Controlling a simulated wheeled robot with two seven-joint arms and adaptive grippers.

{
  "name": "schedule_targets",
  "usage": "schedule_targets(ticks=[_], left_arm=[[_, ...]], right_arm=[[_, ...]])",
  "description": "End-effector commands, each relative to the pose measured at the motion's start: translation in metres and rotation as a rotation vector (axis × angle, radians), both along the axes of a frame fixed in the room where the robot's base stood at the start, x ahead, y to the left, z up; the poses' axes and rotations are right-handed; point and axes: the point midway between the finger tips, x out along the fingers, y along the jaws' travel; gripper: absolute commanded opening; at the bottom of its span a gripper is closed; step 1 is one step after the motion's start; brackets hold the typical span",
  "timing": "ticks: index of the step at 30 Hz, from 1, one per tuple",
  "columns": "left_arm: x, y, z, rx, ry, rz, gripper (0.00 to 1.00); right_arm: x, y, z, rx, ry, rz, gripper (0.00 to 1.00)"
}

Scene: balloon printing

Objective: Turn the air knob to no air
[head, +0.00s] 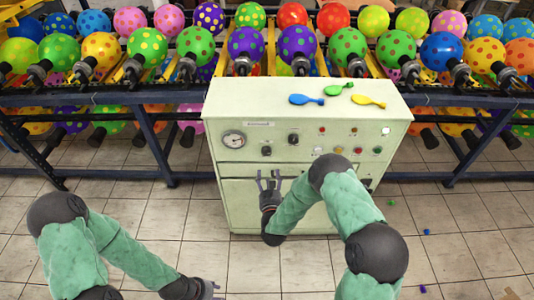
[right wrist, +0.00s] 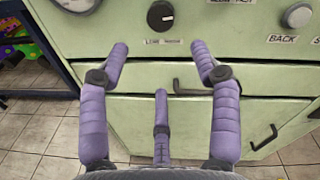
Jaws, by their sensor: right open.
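The pale green control cabinet (head: 230,202) stands ahead with two black knobs on its front. The lower-left knob (head: 266,151) is right of the gauge; the other knob (head: 293,138) sits higher and to the right. I cannot read which is the air knob. In the right wrist view, a black knob (right wrist: 160,16) with a white pointer mark is beyond and above my open fingers, touching none. My right gripper (head: 269,178) is open and empty, just below the lower-left knob. My left gripper (head: 212,287) is low, away from the cabinet; its opening is unclear.
A round gauge (head: 234,139) and several coloured buttons share the panel. A drawer handle (right wrist: 190,91) lies below the knob. Flat balloons (head: 307,99) lie on the cabinet top. Racks of inflated balloons stand behind. Small bits lie on the tiled floor at right.

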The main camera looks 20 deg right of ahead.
Motion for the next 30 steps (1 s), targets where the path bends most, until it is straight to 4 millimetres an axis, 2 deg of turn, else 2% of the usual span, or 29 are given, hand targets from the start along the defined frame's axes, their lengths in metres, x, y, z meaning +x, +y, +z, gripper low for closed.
schedule_targets(ticks=[5, 8, 21, 30], left_arm=[[0.000, 0.000, 0.000, 0.000, 0.000, 0.000, 0.40], [0.000, 0.000, -0.002, 0.000, 0.000, 0.000, 0.40], [0.000, 0.000, -0.013, 0.000, 0.000, 0.000, 0.40], [0.000, 0.000, -0.015, 0.000, 0.000, 0.000, 0.40]], right_arm=[[0.008, -0.003, 0.007, 0.038, -0.037, -0.010, 0.64], [0.020, -0.006, 0.006, 0.037, -0.036, -0.010, 0.64], [0.090, -0.021, 0.005, 0.035, -0.033, -0.010, 0.64], [0.106, -0.024, 0.006, 0.035, -0.031, -0.008, 0.64]])
